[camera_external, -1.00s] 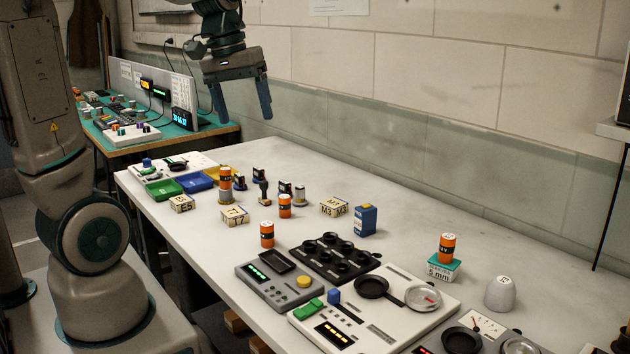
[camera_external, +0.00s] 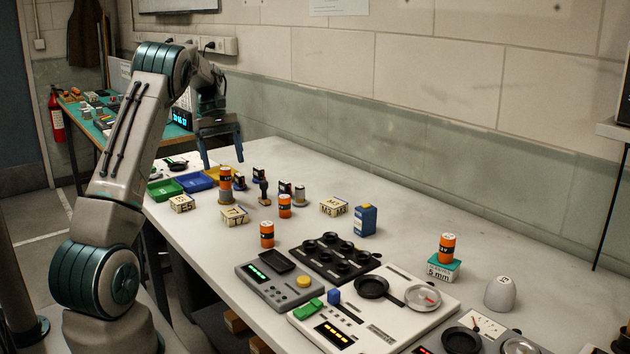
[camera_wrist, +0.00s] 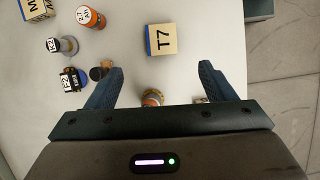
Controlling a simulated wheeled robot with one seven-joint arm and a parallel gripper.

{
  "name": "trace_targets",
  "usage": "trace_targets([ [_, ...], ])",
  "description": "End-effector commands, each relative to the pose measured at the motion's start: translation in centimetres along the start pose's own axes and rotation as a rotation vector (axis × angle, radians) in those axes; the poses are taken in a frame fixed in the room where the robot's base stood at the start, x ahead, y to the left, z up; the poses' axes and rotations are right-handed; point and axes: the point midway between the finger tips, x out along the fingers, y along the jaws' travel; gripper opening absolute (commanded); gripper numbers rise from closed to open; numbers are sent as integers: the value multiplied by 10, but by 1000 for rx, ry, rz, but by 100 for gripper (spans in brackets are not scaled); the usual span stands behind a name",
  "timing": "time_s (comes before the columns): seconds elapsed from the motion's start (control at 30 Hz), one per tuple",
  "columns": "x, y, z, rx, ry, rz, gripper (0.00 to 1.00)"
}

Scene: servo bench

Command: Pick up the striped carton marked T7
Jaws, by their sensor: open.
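The T7 carton (camera_external: 234,216) is a small cream box with dark lettering, lying on the white bench between the E5 box and the M3 box. My gripper (camera_external: 223,158) is open and empty, up over the far left part of the bench, apart from the carton. In the wrist view my gripper (camera_wrist: 160,70) has its two fingers spread wide, one to each side of the carton's line.
An orange cylinder on a grey stand (camera_external: 225,178) is close by; its top (camera_wrist: 152,97) shows between my fingers. The E5 box (camera_external: 182,204), another orange cylinder (camera_external: 285,206) and the M3 box (camera_external: 334,207) stand around the carton. Green (camera_external: 164,189) and blue trays lie behind.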

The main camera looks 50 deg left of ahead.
Motion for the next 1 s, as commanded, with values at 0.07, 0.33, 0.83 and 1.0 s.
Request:
trace_targets([
  [0.07, 6, 0, -4, -9, -5, -2, 76],
  [0.33, 53, 0, -2, -9, -8, -3, 76],
  [0.83, 109, -2, -4, -8, -7, -4, 76],
  [1.0, 133, -3, -6, -7, -7, -3, 76],
])
